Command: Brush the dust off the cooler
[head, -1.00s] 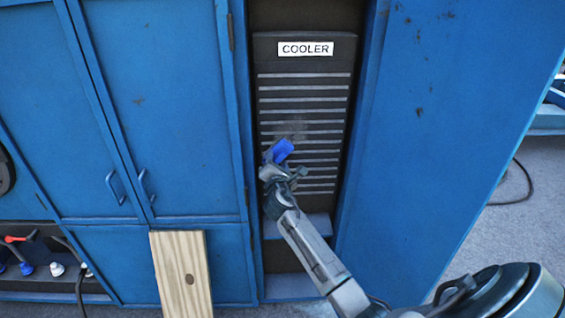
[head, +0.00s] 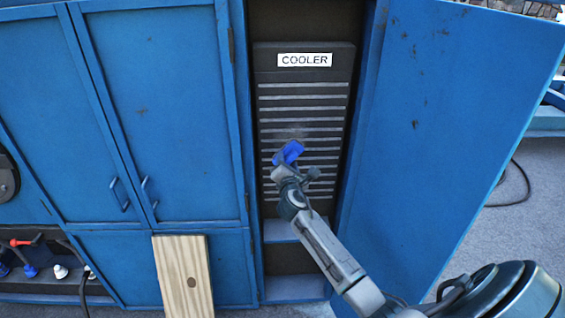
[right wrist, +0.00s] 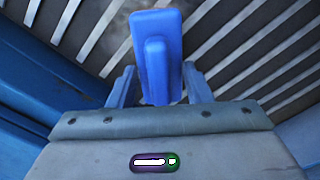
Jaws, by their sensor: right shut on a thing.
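The cooler (head: 305,88) is a dark upright unit with light horizontal slats and a white COOLER label, set in an open bay of the blue cabinet. A greyish dust smudge (head: 300,130) shows on its slats, just above the brush; it also shows in the right wrist view (right wrist: 205,18). My right gripper (head: 297,172) is shut on a blue brush (head: 288,152) in front of the slats. The brush also stands between the fingers in the right wrist view (right wrist: 157,60). I cannot tell whether the brush touches the slats. My left gripper is not in view.
The open blue door (head: 450,130) stands to the right of the bay. Closed blue doors (head: 150,100) are on the left. A wooden board (head: 183,275) leans at the lower front. Plugs and cables (head: 45,262) are at the lower left. A cable lies on the floor (head: 525,190).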

